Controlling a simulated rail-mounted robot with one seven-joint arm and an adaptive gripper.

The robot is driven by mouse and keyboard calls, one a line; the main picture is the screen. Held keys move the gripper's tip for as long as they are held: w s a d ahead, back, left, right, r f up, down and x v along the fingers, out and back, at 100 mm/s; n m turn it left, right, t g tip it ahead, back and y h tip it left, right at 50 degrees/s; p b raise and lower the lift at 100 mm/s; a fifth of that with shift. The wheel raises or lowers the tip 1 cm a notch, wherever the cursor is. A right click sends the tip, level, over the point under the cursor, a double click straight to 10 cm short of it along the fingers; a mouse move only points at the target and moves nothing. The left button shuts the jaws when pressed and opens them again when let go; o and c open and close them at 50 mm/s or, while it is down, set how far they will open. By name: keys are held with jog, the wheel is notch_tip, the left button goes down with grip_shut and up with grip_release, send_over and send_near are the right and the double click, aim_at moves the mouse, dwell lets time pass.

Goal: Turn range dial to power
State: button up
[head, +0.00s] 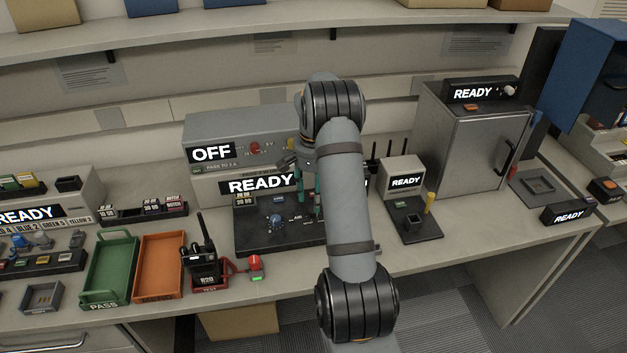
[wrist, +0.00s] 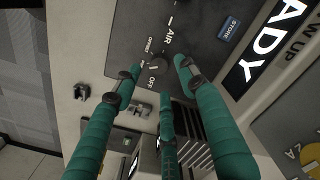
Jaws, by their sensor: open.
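A small dark round dial (wrist: 158,65) sits on a black panel (wrist: 125,45) in the wrist view, with printed labels around it. I can read AIR and OFF; another label is too small to read surely. Which mark the dial points to is not clear. My gripper (wrist: 159,78) has green fingers, spread apart, with tips around and above the dial; contact cannot be told. In the head view my gripper (head: 309,200) is over the right part of the black panel (head: 252,242), below a READY display (head: 262,184). The dial is not clear there.
A blue knob (head: 275,221) stands on the panel left of my gripper. A radio (head: 204,262), a red-topped part (head: 255,264), an orange tray (head: 158,267) and a green tray (head: 109,269) are left. A small READY station (head: 403,181) and a grey cabinet (head: 473,145) stand right.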

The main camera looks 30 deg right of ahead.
aim_at(313, 212)
notch_tip(313, 212, up, 8)
jog(key=shift+f, duration=0.2)
dwell(0.4)
notch_tip(313, 212, down, 12)
jog(key=shift+r, duration=0.1)
dwell(0.4)
dwell(0.3)
